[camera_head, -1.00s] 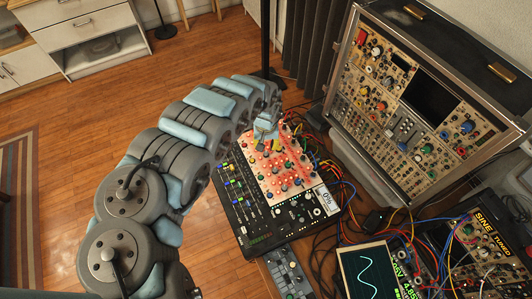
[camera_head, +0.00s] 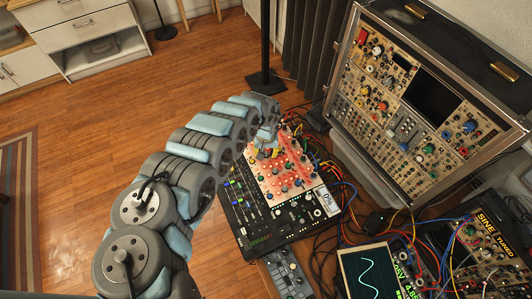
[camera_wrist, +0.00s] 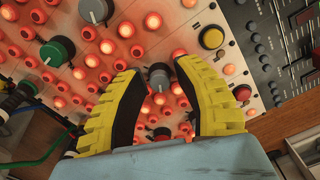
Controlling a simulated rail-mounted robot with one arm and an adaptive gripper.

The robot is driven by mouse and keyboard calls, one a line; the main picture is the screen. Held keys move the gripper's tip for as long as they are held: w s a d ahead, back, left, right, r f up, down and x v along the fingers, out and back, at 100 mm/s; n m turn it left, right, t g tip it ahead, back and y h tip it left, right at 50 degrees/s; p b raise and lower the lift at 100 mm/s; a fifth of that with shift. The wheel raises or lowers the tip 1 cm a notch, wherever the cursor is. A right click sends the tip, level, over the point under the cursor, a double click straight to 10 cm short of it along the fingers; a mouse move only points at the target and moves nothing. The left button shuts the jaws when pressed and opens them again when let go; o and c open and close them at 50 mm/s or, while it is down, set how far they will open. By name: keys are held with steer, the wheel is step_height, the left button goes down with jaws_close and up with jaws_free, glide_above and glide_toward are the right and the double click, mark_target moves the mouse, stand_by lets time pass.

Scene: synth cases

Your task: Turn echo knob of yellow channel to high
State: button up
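The light panel (camera_head: 292,192) of the mixer is full of red-lit knobs and lies below my gripper in the head view. My gripper (camera_wrist: 158,68) has two yellow fingers with dark pads, spread apart over the panel. A grey knob (camera_wrist: 160,76) shows between the fingertips, with visible space around it; I cannot tell whether the fingers reach down beside it. A yellow round cap (camera_wrist: 212,37) sits just right of the right fingertip. A green knob (camera_wrist: 57,50) is to the left. Which knob is the yellow channel's echo knob cannot be read.
The black fader section (camera_head: 250,215) is left of the knobs, and a small display (camera_head: 328,200) reads 0%. Cables (camera_head: 325,165) crowd the panel's right edge. A modular synth case (camera_head: 400,100) stands behind right, and an oscilloscope screen (camera_head: 368,272) is in front.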

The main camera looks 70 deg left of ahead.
jaws_close()
